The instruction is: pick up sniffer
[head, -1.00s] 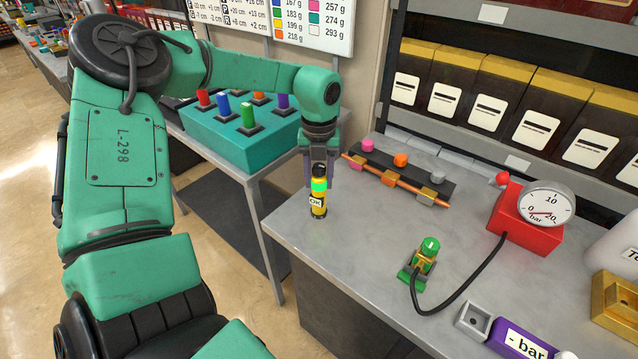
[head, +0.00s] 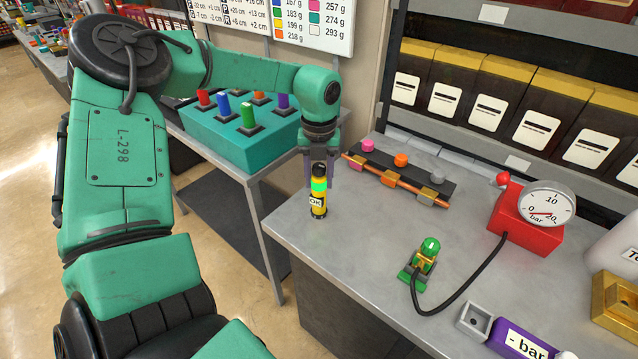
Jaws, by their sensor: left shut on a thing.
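The sniffer (head: 318,201) appears to be the small upright yellow and black cylinder with a glowing green band and an "OK" label. It is at the left corner of the grey workbench (head: 345,255). My left gripper (head: 320,178) comes down from above and is shut on its upper part. Whether its base touches the bench top is hard to tell. My right gripper is not in view.
A red gauge box (head: 520,225) with a round dial is linked by a black hose to a green fitting (head: 424,255). A rack with a copper pipe (head: 395,180) lies behind the sniffer. A purple "- bar" block (head: 520,340) sits front right. A teal box (head: 235,130) with coloured pegs stands left.

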